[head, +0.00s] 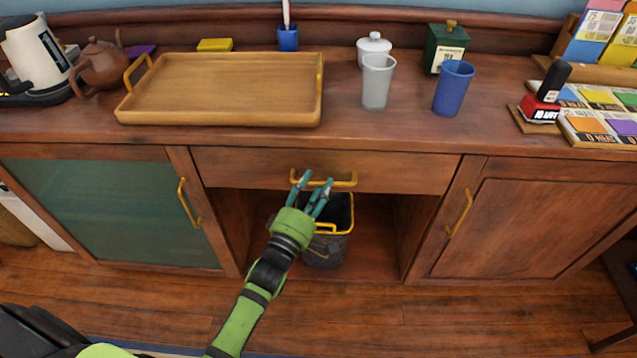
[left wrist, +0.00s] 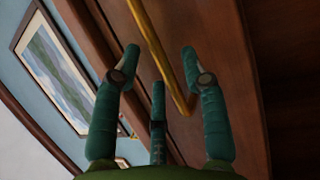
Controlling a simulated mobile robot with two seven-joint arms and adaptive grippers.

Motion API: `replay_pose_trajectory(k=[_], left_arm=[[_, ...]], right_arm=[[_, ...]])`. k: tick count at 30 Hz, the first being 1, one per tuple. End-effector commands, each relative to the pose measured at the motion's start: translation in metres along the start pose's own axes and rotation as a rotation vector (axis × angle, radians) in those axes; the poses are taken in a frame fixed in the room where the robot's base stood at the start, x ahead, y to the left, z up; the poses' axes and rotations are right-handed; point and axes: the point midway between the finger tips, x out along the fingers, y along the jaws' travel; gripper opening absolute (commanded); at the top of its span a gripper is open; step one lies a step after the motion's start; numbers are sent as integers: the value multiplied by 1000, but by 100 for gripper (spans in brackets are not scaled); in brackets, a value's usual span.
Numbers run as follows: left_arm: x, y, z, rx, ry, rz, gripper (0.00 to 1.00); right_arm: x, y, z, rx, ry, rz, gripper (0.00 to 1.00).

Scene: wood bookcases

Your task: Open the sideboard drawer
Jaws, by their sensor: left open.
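The sideboard drawer (head: 405,173) is a wide wooden front under the top, shut in the head view. Its yellow bar handle (head: 346,184) sits at the middle of the front. My left gripper (head: 317,178) is open at the handle, its fingertips overlapping the handle's left and middle part. In the left wrist view, the handle (left wrist: 165,68) runs between the spread teal fingers of the gripper (left wrist: 160,52). I cannot tell whether any finger touches it. My right gripper is not in view.
Below the drawer is an open bay with a dark bin (head: 325,250). A glass door (head: 110,210) is at left and a wooden door (head: 510,225) at right, both shut. A wooden tray (head: 225,85), a grey cup (head: 377,85) and a blue cup (head: 453,90) stand on top.

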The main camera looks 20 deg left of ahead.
Motion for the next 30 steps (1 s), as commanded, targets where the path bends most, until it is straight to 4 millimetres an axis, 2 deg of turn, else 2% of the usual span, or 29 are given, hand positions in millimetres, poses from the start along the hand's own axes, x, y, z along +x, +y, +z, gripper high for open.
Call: replay_pose_trajectory(k=[5,13,14,15,16,17,25,30], left_arm=[[14,-1,0,1,0,-2,44],[16,-1,0,1,0,-3,44],[16,-1,0,1,0,-3,36],[16,-1,0,1,0,-3,20],[16,-1,0,1,0,-3,8],[16,-1,0,1,0,-3,0],[15,-1,1,3,-1,-3,0],[8,1,4,1,-1,-6,0]], right_arm=[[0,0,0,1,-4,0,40],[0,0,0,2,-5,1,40],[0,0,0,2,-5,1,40],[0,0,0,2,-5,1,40],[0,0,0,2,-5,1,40],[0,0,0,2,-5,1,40],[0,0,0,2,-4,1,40],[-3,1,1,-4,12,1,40]])
